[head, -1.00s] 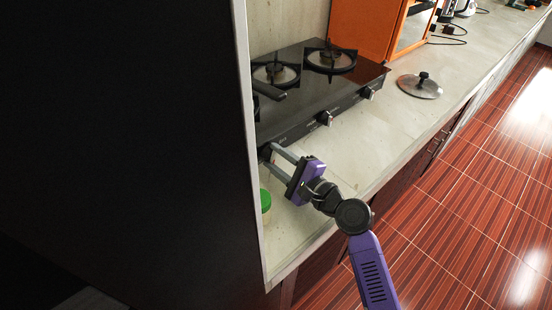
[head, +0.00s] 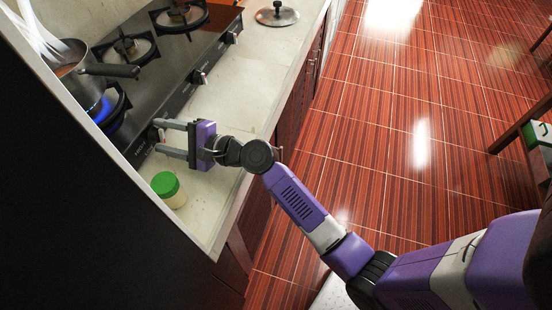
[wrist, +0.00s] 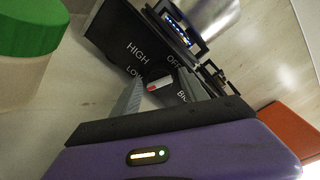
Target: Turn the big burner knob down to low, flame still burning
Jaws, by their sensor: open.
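The big burner knob (wrist: 153,87) shows in the wrist view with a red mark, near the printed words HIGH, LOW and OFF. My gripper (head: 160,136) is open at the near end of the stove's front panel, its fingers pointing at the panel. In the wrist view the knob lies between the fingers of my gripper (wrist: 160,84); I cannot tell whether they touch it. In the head view the fingers mostly hide this knob. A blue flame (head: 101,110) burns under a steaming pan (head: 78,68); the flame (wrist: 178,40) also shows in the wrist view.
A jar with a green lid (head: 167,186) stands on the counter close beside my gripper. Two other knobs (head: 198,77) (head: 230,38) sit farther along the panel. A pot lid (head: 277,15) lies at the back. The counter strip between is clear.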

